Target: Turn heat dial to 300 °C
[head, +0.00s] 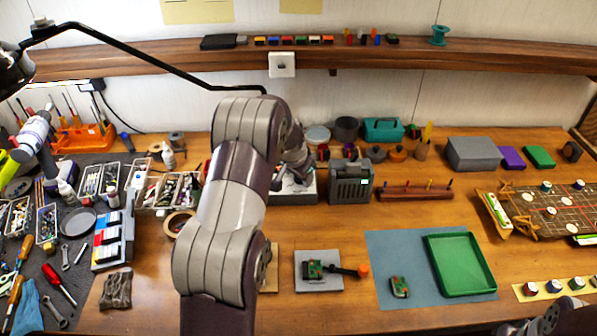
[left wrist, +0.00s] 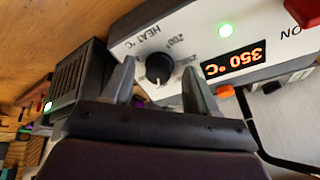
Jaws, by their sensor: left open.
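The heat dial (left wrist: 159,67) is a round black knob with a white mark, on the white front of a soldering station (left wrist: 135,45). In the left wrist view the panel appears upside down, and its orange display (left wrist: 234,63) reads 350 °C. My left gripper (left wrist: 159,75) is open, with one finger on each side of the dial. I cannot tell whether either finger touches it. In the head view my left arm hides most of the station (head: 292,190) and the dial. My right gripper cannot be made out.
A dark grey vented box (head: 350,183) stands close beside the station. A green light (left wrist: 226,30) and a red switch (left wrist: 302,12) are on the panel. A wooden shelf (head: 180,62) runs behind. A green tray (head: 462,262) lies on the blue-grey mat (head: 385,250).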

